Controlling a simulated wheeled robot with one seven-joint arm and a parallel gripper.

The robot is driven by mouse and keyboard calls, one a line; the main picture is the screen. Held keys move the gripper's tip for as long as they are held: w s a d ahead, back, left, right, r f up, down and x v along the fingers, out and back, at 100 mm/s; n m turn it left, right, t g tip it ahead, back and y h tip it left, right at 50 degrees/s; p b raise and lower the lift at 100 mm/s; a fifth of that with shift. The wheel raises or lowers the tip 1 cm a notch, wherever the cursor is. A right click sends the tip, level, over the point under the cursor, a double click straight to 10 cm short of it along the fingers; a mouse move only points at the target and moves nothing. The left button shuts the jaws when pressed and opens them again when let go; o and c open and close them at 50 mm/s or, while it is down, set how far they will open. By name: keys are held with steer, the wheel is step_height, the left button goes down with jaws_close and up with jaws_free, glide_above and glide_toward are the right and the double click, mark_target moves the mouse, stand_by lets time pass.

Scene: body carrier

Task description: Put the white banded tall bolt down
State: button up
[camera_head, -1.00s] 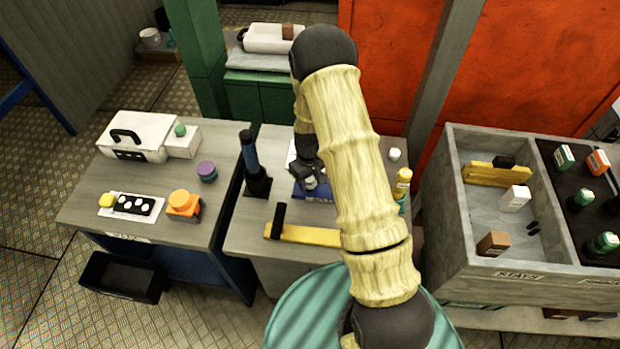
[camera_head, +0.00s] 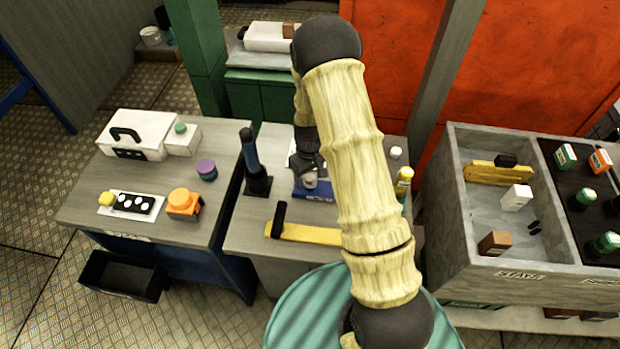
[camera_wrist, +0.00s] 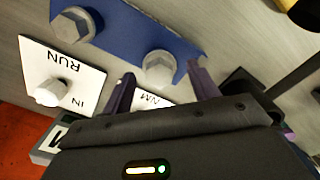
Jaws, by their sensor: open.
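My gripper (camera_wrist: 160,70) is open, with its two dark fingers on either side of a pale grey hex-headed bolt (camera_wrist: 158,68) in the wrist view. This bolt stands at the blue plate (camera_wrist: 118,38); I cannot make out a white band on it. In the head view it shows (camera_head: 310,181) just below my gripper (camera_head: 308,170), on the blue plate (camera_head: 318,194). A second grey hex bolt (camera_wrist: 72,25) stands on the plate in the wrist view. My arm hides part of the plate in the head view.
A white card (camera_wrist: 70,68) marked RUN IN bears a small white piece (camera_wrist: 50,92). Another card (camera_wrist: 150,101) lies partly hidden behind my fingers. A blue-handled tool (camera_head: 250,155) stands left of my gripper, and a yellow-handled tool (camera_head: 305,234) lies in front.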

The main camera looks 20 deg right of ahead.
mark_target(309, 178)
step_height(309, 178, up, 10)
steer(key=b, duration=0.2)
steer(key=shift+s+r, duration=0.15)
stand_by(0.4)
steer(key=s+r+m+t, duration=0.1)
steer(key=s+r, duration=0.3)
steer(key=s, duration=0.4)
steer(key=s+r+m+t, duration=0.1)
steer(key=s+r+m, duration=0.2)
steer(key=s, duration=0.6)
step_height(309, 178, up, 2)
steer(key=shift+d+t, duration=0.15)
steer(key=shift+t, duration=0.15)
steer(key=shift+s, duration=0.15)
